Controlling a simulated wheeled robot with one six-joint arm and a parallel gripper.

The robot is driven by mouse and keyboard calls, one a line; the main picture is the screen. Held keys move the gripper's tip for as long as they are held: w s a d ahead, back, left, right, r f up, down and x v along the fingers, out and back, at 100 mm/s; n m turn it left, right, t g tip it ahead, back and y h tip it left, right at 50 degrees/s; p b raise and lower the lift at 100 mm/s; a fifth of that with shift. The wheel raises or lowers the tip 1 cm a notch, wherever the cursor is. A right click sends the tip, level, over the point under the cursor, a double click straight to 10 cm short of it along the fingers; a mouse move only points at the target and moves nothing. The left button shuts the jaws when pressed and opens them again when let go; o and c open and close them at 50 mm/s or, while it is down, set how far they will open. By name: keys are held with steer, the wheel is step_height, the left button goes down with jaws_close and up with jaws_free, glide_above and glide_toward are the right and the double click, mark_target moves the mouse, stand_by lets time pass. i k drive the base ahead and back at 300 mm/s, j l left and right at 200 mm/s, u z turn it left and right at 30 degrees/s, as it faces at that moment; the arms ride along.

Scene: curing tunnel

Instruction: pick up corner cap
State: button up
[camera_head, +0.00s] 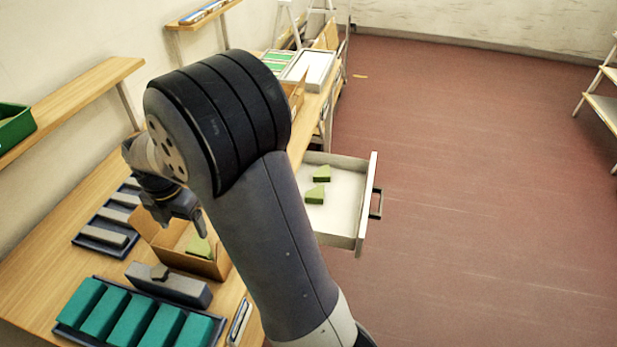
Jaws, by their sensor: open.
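Green angular pieces that look like corner caps are in view. Two lie in the open drawer, one farther back (321,174) and one nearer (315,195). Another green piece (200,246) is in the open cardboard box (178,259) on the bench. My gripper (184,222) is open and points down over the left part of the box, with no held object visible. My own arm crosses the middle of the view and hides part of the bench and the drawer's left side.
The pale drawer (349,214) sticks out from the bench. Teal blocks (117,315) fill a tray in front, beside a grey block (167,287). A dark tray of grey bars (105,236) lies left. A wooden shelf (82,97) overhangs. The red floor (470,190) is clear.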

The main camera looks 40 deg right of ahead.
mark_target(323, 175)
steer(key=u, duration=0.3)
steer(key=l+u, duration=0.4)
steer(key=k+l+u, duration=0.15)
steer(key=l+u, duration=0.15)
steer(key=u, duration=0.15)
steer(key=k+l+u, duration=0.15)
steer(key=l+u, duration=0.25)
steer(key=k+l+u, duration=0.15)
steer(key=u, duration=0.25)
steer(key=k+l+u, duration=0.25)
steer(key=k+l, duration=0.75)
steer(key=k, duration=0.15)
steer(key=l, duration=0.7)
steer(key=k, duration=0.05)
